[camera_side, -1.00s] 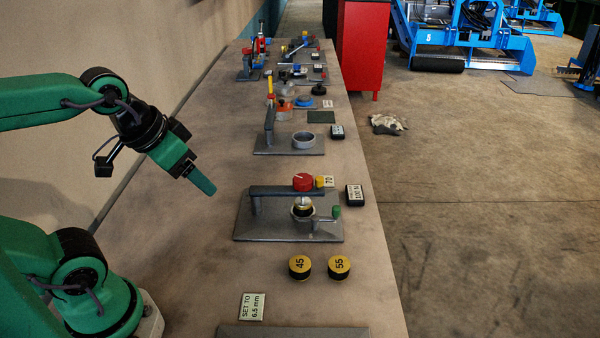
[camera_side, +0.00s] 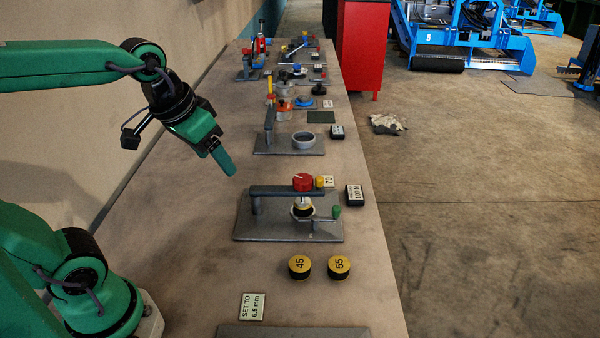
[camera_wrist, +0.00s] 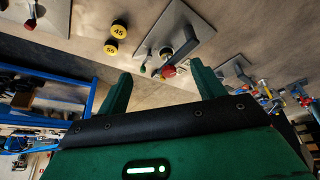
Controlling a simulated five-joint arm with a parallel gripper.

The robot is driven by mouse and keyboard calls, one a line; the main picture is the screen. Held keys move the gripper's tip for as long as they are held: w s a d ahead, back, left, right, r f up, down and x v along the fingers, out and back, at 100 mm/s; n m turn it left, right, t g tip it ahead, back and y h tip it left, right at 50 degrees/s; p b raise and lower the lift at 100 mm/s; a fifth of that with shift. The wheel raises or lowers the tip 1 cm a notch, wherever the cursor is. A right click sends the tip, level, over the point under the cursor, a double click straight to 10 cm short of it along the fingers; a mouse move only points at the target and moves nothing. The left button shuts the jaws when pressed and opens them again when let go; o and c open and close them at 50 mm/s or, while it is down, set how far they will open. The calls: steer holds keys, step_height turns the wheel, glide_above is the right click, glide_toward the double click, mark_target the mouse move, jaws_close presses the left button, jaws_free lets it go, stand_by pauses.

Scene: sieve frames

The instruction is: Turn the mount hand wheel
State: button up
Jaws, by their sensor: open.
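The mount is a grey base plate (camera_side: 245,226) with a post and a dark flat arm (camera_side: 275,190) reaching right. A round red knob (camera_side: 303,181) sits on the arm. I cannot tell which of these is called the hand wheel. My gripper (camera_side: 224,161) is open and empty, above the bench to the upper left of the mount, touching nothing. In the wrist view, the red knob (camera_wrist: 168,71) shows between my spread fingers (camera_wrist: 163,88).
Two yellow-topped discs, 45 (camera_side: 299,267) and 55 (camera_side: 339,267), lie in front of the mount. A "SET TO 6.5 mm" card (camera_side: 252,306) lies nearer. Another plate with a ring (camera_side: 303,140) stands behind. The bench left of the mount is bare.

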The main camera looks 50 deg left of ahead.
steer(key=w+n+g, duration=0.1)
steer(key=w+g, duration=0.1)
steer(key=w, duration=1)
steer(key=n+g, duration=0.1)
steer(key=g, duration=0.1)
glide_toward(303, 179)
steer(key=shift+s+a+f, duration=0.1)
steer(key=shift+w+f+n+g, duration=0.3)
steer(key=shift+w+f, duration=0.05)
steer(key=shift+f, duration=0.1)
steer(key=shift+f, duration=3.85)
steer(key=c, duration=1)
